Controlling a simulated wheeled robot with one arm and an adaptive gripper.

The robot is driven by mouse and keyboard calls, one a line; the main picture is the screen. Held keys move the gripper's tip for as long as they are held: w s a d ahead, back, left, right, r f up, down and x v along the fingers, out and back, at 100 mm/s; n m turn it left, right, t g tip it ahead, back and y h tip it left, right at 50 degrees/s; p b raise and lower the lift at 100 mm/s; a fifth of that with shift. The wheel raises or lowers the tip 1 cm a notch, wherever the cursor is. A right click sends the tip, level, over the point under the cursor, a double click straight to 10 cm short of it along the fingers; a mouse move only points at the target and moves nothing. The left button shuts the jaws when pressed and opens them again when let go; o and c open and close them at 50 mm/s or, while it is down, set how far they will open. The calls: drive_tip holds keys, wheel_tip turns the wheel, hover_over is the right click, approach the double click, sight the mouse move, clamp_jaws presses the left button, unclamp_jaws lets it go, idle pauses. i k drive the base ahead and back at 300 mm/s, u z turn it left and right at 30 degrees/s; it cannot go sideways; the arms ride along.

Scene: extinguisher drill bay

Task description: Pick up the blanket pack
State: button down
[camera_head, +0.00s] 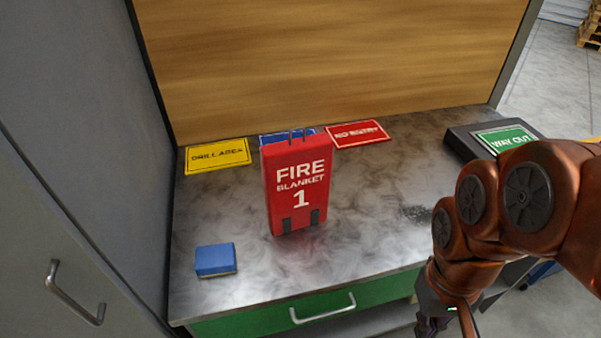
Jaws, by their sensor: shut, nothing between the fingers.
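The blanket pack (298,186) is a red upright box marked "FIRE BLANKET 1". It stands near the middle of the grey metal bench top (370,215).
A blue sponge-like block (215,259) lies front left. Yellow (217,155), blue (285,138) and red (357,134) signs lie along the back; the pack partly hides the blue one. A green "WAY OUT" sign (506,139) rests on a dark box at right. A grey cabinet stands left.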

sight(297, 173)
drive_tip(key=u, duration=3.35)
drive_tip(key=k, duration=1.5)
drive_tip(key=z, duration=0.85)
